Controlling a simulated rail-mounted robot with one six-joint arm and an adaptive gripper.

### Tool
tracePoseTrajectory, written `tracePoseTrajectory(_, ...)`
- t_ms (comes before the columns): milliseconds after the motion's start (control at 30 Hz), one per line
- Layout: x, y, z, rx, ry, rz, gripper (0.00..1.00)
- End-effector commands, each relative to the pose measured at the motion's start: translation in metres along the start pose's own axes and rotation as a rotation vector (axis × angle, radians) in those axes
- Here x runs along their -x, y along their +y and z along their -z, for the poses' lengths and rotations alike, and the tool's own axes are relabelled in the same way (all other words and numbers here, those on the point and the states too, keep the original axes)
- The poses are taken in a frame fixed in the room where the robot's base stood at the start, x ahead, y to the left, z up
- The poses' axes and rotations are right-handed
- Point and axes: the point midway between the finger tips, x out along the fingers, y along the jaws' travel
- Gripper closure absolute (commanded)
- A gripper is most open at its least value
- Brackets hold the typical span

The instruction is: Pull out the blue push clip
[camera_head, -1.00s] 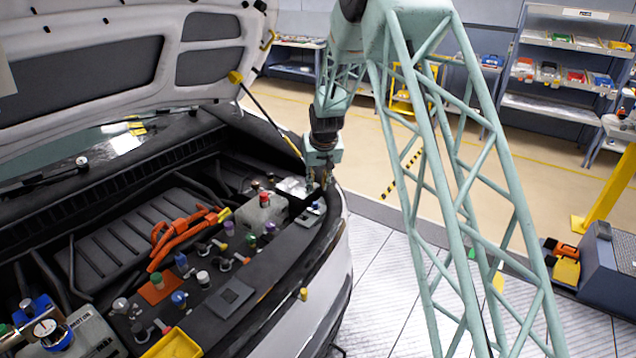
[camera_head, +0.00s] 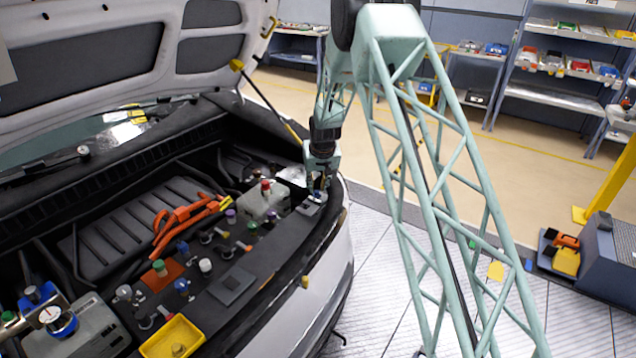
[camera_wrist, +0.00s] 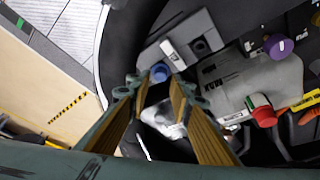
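The blue push clip (camera_wrist: 160,73) shows as a small round blue head at the edge of a grey plate in the wrist view, just ahead of my fingertips. In the head view a small blue spot (camera_head: 318,196) shows right below my gripper (camera_head: 319,186). My gripper (camera_wrist: 158,88) is open, its two fingers on either side of the line to the clip, with nothing held between them. I cannot tell whether the fingertips touch the clip.
A grey tank with a red cap (camera_wrist: 262,112) and a purple cap (camera_wrist: 278,46) stand right of my gripper. Orange hoses (camera_head: 180,222), several coloured caps and a yellow tray (camera_head: 172,338) lie further left. The raised hood (camera_head: 120,60) hangs above. Open floor lies beyond the car's edge.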

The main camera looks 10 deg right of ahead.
Motion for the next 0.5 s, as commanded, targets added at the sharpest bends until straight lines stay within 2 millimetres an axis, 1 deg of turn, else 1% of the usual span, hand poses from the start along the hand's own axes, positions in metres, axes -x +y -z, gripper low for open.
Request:
tracePoseTrajectory(100, -0.012, 0.0, -0.001, 0.0, -0.002, 0.0, 0.8)
tracePoseTrajectory(200, -0.018, 0.0, -0.001, 0.0, -0.002, 0.0, 0.8)
tracePoseTrajectory(500, -0.028, 0.0, -0.001, 0.0, -0.001, 0.0, 0.8)
